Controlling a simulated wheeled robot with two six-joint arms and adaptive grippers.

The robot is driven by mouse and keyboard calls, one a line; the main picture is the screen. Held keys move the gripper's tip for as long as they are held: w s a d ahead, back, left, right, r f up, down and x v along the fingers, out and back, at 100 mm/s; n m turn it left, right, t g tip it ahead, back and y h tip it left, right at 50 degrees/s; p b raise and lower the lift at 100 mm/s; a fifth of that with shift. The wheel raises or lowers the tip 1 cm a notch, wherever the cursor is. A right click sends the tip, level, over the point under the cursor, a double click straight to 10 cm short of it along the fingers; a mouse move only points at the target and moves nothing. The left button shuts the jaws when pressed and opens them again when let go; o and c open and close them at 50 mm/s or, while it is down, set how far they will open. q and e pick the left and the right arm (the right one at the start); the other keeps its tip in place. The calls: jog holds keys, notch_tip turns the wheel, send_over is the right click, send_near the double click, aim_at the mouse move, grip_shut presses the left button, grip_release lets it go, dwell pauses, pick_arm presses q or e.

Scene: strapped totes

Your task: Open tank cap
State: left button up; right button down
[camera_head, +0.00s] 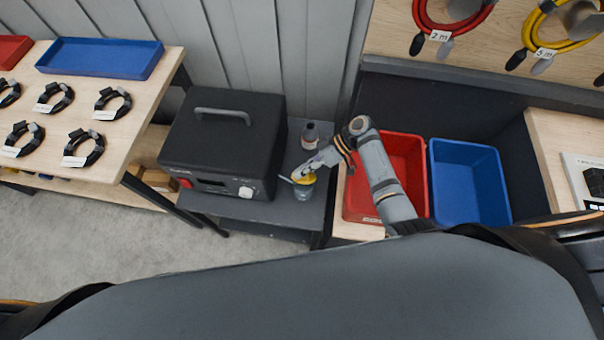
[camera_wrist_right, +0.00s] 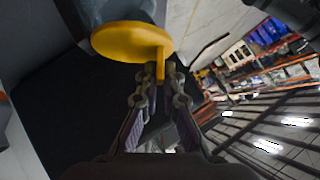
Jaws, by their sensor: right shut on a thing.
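The tank (camera_head: 304,194) is a small grey-blue round vessel on the dark stand, right of the black box. Its yellow cap (camera_head: 306,179) is at the tank's top. My right gripper (camera_head: 303,172) reaches in from the right over the cap and partly hides it. In the right wrist view, the cap (camera_wrist_right: 122,41) is a yellow disc with a narrow yellow tab. My right gripper (camera_wrist_right: 160,78) is shut on that tab. Whether the cap sits on the rim or is slightly lifted, I cannot tell. My left gripper is not in view.
A black box with a handle (camera_head: 226,142) stands close on the left. A dark bottle (camera_head: 310,135) stands just behind the tank. A red bin (camera_head: 408,160) and a blue bin (camera_head: 470,182) are on the right. A table (camera_head: 112,160) with black cable coils is at left.

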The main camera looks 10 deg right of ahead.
jog(key=shift+w+r, duration=0.1)
dwell(0.4)
jog(key=c, duration=1.5)
grip_release()
jog(key=v, duration=1.2)
jog(key=shift+w, duration=0.15)
jog(key=shift+d, duration=0.1)
jog(key=shift+c, duration=0.2)
